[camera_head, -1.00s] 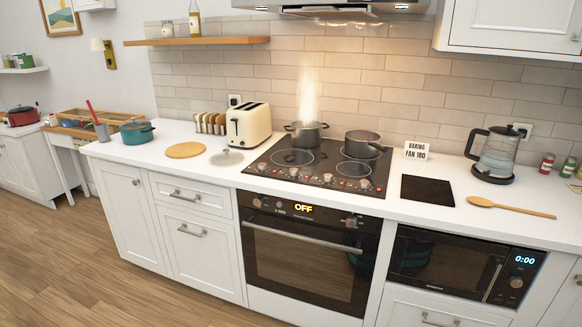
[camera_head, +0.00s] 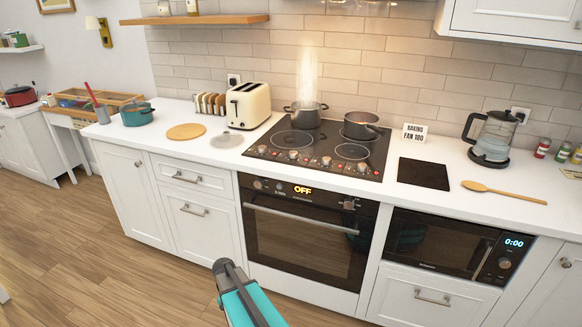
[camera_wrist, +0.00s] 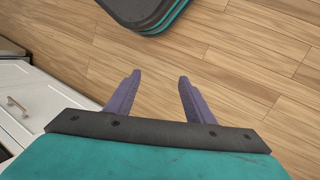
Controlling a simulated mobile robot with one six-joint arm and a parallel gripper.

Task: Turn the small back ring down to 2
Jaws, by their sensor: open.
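The black hob (camera_head: 322,143) is set in the white counter. A row of silver knobs (camera_head: 294,156) runs along its front edge, with small red lights between them. Their settings are too small to read. A steaming grey pot (camera_head: 305,116) stands at the back left and a wider grey pot (camera_head: 362,126) at the back right. They hide the back rings, so I cannot compare their sizes. The two front rings are bare. My gripper (camera_wrist: 152,88) is open and empty over the wooden floor in the wrist view, away from the hob.
Below the hob is an oven (camera_head: 303,235) showing OFF. Left of the hob stand a toaster (camera_head: 248,106) and a round board (camera_head: 186,132). To the right are a dark mat (camera_head: 423,173), a wooden spoon (camera_head: 503,192) and a kettle (camera_head: 491,138). The floor in front is clear.

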